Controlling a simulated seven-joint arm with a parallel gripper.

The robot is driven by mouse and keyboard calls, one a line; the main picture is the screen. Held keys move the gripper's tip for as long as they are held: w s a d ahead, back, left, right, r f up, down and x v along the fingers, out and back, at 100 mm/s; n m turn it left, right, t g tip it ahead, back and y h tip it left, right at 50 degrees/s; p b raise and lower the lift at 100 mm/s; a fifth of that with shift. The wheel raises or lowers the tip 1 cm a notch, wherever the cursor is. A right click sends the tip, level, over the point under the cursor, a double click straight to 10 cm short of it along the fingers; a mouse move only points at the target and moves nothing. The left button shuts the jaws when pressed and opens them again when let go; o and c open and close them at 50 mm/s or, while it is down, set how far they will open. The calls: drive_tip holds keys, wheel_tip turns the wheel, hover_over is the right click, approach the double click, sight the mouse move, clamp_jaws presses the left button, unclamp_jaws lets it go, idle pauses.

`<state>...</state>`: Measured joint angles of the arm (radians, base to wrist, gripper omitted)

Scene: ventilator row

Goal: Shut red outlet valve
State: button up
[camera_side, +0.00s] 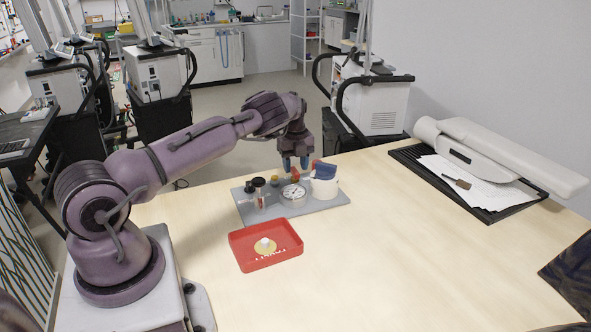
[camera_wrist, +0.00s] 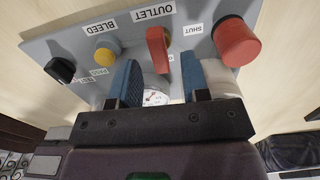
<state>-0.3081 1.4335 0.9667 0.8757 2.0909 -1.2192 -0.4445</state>
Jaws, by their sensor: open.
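The red outlet valve lever (camera_wrist: 157,45) is on the grey panel (camera_wrist: 205,14), just below the upside-down OUTLET label (camera_wrist: 140,12) in the wrist view. It runs up and down in that picture, and the SHUT label (camera_wrist: 193,29) is to its right. A small label at its lower end is partly hidden and unreadable. My gripper (camera_wrist: 158,82) is open, with a blue finger on each side of the lever's lower end and no contact visible. In the side view my gripper (camera_side: 295,164) is above the back of the panel (camera_side: 330,203), over a red part (camera_side: 296,177).
In the wrist view, a large red knob (camera_wrist: 238,44) is right of the lever; a yellow BLEED knob (camera_wrist: 104,53) and a black knob (camera_wrist: 60,69) are left. A gauge (camera_side: 293,195) and white cylinder (camera_side: 324,187) stand close by. A red tray (camera_side: 285,258) is in front.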

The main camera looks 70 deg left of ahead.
drive_tip(key=shift+f, duration=0.9)
drive_tip(key=shift+c, duration=0.4)
clamp_jaws()
